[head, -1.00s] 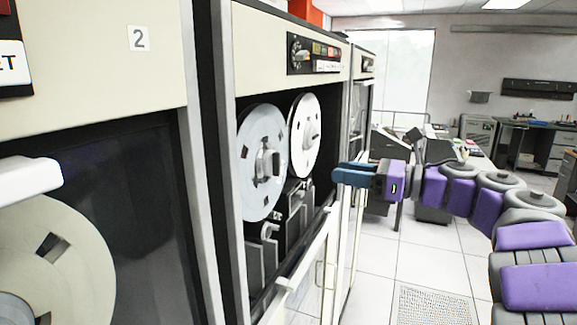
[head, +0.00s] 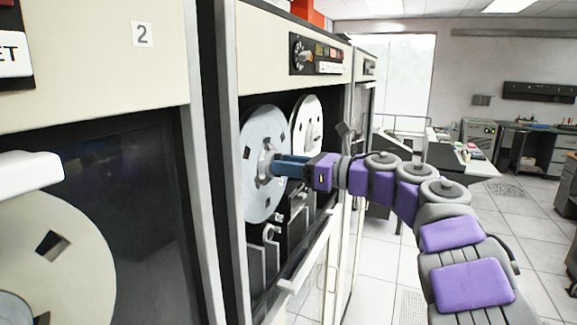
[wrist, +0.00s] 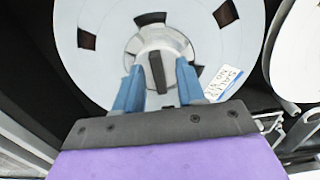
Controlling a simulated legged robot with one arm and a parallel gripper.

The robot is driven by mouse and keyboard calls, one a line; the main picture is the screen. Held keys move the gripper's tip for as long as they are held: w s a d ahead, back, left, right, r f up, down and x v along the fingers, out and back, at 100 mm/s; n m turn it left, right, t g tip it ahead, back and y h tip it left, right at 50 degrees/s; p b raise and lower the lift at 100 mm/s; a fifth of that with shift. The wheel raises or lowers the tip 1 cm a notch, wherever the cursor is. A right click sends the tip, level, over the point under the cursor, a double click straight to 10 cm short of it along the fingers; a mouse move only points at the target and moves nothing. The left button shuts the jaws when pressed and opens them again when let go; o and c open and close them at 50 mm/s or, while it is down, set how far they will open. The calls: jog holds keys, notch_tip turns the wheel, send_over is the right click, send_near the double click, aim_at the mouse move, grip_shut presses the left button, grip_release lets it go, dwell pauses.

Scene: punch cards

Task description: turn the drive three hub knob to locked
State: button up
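The hub knob (wrist: 157,73) is a dark raised bar on a pale round hub, at the centre of the left tape reel (head: 252,135). In the wrist view the bar stands near vertical, its top leaning slightly left. My gripper (wrist: 158,66) is open, with one blue finger on each side of the bar and a visible gap at each side. In the head view my gripper (head: 276,165) reaches in from the right to the hub and partly hides it. I cannot tell how deep the fingertips reach along the bar.
A second reel (head: 305,120) sits just behind and right. The lowered glass door (head: 312,255) lies below my gripper. The cabinet frame (head: 222,170) stands left, beside a cabinet marked 2 (head: 142,34). A control panel (head: 318,54) is above. Open floor lies right.

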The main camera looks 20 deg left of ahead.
jog(key=shift+c, duration=0.2)
grip_shut()
jog(key=shift+r+m+p, duration=0.1)
jog(key=shift+m+p, duration=0.2)
jog(key=m+p, duration=1.7)
jog(key=shift+w+d+f, duration=0.1)
jog(key=shift+w+f, duration=0.1)
jog(key=shift+f, duration=0.15)
jog(key=shift+f+m, duration=0.1)
jog(key=shift+m, duration=0.2)
